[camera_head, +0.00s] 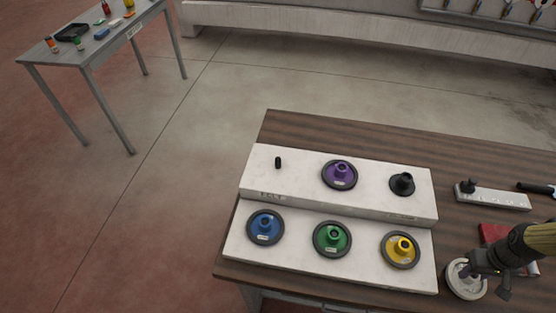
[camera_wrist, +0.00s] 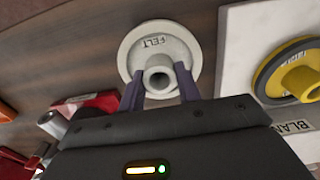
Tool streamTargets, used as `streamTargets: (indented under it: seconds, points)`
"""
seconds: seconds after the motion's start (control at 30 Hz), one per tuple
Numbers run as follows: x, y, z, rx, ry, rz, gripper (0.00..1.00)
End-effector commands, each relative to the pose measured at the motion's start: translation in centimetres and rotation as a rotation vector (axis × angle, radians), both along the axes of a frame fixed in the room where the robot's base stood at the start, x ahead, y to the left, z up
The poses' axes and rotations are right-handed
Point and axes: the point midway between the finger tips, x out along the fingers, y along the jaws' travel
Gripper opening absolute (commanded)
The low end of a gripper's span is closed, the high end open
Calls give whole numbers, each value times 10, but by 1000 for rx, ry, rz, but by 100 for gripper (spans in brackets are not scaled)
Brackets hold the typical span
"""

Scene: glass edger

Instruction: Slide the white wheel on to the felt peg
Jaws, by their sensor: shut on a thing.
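My gripper (camera_wrist: 160,86) is shut on that hub, one finger on each side. In the head view my gripper (camera_head: 485,279) partly covers the wheel; I cannot tell whether it touches the table. A bare black peg (camera_head: 278,162) stands at the left of the rack's upper step, above a label too small to read surely.
The rack (camera_head: 305,171) also bears a purple wheel (camera_head: 339,174), a black hub-like piece (camera_head: 402,184), and blue (camera_head: 265,227), green (camera_head: 332,239) and yellow (camera_head: 400,250) wheels. A red object (camera_head: 494,233) and a white block (camera_head: 497,198) lie right of it.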

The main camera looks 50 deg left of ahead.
Motion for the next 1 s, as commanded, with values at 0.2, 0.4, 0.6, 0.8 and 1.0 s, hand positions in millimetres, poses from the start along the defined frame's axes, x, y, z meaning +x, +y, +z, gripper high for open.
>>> streamTargets:
  seconds: [0.2,0.4,0.6,0.8,1.0]
  points:
    - [0,-1,18,-1,-1,-2,0]
    - [0,-1,30,-1,-1,0,0]
    - [0,-1,43,-1,-1,0,0]
    - [0,0,52,0,0,0,0]
    - [0,0,51,0,0,1,0]
